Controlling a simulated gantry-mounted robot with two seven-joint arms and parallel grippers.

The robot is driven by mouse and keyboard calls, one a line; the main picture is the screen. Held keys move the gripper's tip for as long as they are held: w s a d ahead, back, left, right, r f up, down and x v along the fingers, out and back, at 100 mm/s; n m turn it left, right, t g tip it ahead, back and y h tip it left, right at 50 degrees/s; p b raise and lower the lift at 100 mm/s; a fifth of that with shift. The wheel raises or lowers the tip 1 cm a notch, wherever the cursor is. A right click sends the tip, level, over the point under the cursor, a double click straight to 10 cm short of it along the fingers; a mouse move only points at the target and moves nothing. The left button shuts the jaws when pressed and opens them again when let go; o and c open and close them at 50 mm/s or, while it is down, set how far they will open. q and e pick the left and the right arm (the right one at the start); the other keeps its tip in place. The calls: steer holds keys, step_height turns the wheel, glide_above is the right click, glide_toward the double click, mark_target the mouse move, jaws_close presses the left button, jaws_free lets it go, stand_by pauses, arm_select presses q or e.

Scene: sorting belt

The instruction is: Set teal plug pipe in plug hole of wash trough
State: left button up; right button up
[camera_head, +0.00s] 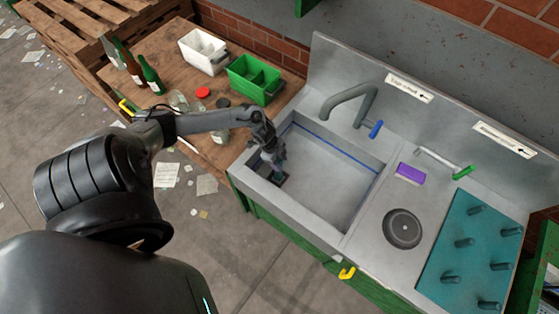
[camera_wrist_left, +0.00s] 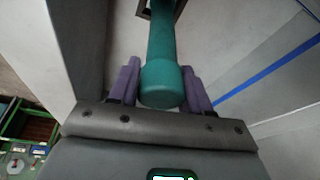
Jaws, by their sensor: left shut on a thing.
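The teal plug pipe (camera_wrist_left: 162,50) shows in the left wrist view, its round capped end nearest the camera. My left gripper (camera_wrist_left: 160,88) is shut on it, with a purple finger on each side of the cap. The pipe's far end reaches the dark square plug hole (camera_wrist_left: 180,8) at the top of that view; I cannot tell whether it is inside. In the head view my left gripper (camera_head: 275,157) points down into the left front corner of the wash trough (camera_head: 318,182), over the dark plug hole (camera_head: 279,180). My right gripper is not in view.
A tap (camera_head: 350,100) arches over the trough's back. The trough walls stand close to the gripper. To the right are a purple sponge (camera_head: 410,174), a round black drain (camera_head: 402,229) and a teal peg board (camera_head: 445,280). Bottles, jars and two bins crowd the wooden table (camera_head: 215,155).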

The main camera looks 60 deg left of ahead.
arm_select(q)
steer(key=o, duration=1.1)
steer(key=shift+p+v, duration=0.75)
steer(key=shift+v, duration=4.6)
